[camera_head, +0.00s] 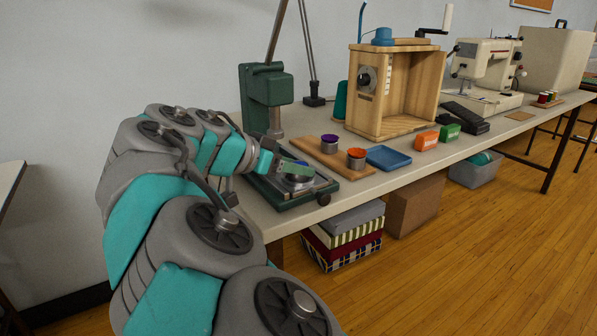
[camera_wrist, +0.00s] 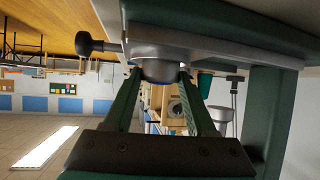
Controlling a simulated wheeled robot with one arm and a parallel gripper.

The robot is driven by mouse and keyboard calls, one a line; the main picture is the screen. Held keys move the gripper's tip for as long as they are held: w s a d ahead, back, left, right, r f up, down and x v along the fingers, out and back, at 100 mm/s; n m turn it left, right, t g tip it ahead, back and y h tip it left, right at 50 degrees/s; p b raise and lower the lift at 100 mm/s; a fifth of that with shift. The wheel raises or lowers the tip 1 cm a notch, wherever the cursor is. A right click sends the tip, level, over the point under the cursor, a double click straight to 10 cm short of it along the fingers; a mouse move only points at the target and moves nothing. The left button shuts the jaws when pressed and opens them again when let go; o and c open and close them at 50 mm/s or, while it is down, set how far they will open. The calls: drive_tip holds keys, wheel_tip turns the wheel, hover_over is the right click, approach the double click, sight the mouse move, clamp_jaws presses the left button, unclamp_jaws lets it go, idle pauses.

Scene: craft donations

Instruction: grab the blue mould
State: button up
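A grey round cup (camera_head: 298,179) with a dark bluish top stands on the base of the green press; it looks like the blue mould, though its fill is partly hidden by my gripper. My gripper (camera_head: 288,167) is at this cup, reaching in over the press base from the left. In the wrist view, the plain grey cup (camera_wrist: 158,70) appears between the tips of my two green fingers (camera_wrist: 159,76). The fingers stand apart, one on each side; I cannot tell whether they touch it. Similar cups with purple (camera_head: 330,143) and orange (camera_head: 356,158) tops stand on a wooden board.
The green press column (camera_head: 265,90) rises just behind my gripper. A dark knob (camera_head: 323,199) sticks out at the base's front corner.

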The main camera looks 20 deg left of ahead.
clamp_jaws()
drive_tip(key=shift+r, duration=0.1)
idle(0.3)
